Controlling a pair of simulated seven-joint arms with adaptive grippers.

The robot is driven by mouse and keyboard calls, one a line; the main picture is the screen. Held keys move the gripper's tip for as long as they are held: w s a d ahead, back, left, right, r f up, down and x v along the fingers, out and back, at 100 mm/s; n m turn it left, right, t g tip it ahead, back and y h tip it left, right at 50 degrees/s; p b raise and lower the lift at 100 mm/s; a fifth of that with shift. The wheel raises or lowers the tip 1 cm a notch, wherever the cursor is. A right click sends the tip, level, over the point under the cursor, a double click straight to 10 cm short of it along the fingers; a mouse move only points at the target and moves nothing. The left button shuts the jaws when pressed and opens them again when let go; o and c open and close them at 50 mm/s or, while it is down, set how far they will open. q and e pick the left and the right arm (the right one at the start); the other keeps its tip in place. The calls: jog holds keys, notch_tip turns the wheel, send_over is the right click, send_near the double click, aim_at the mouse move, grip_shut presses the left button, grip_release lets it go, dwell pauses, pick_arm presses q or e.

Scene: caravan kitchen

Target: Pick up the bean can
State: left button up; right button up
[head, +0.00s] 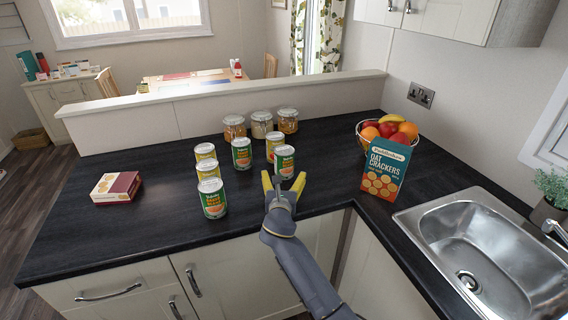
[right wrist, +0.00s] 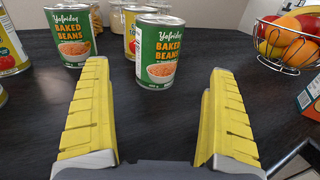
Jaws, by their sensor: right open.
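A green bean can (head: 284,162) labelled "Baked Beans" stands upright on the dark worktop, just beyond my right gripper (head: 283,182). In the right wrist view this bean can (right wrist: 160,52) is centred ahead of the two yellow fingers (right wrist: 158,82). The fingers are open and empty, with the can apart from them. A second green baked beans can (head: 241,154) stands farther left; it also shows in the right wrist view (right wrist: 73,36). My left gripper is in neither view.
A yellow-labelled can (head: 274,146) stands close behind the bean can. More cans (head: 212,198) stand to the left, with glass jars (head: 261,125) behind. A cracker box (head: 385,170) and fruit basket (head: 362,140) are right, beside the sink (head: 480,250). A small box (head: 116,187) lies far left.

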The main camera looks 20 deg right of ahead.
aim_at(284, 161)
jog(key=shift+x, duration=4.85)
jog(key=shift+a+f, duration=0.1)
jog(key=shift+a, duration=0.05)
jog(key=c, duration=1.7)
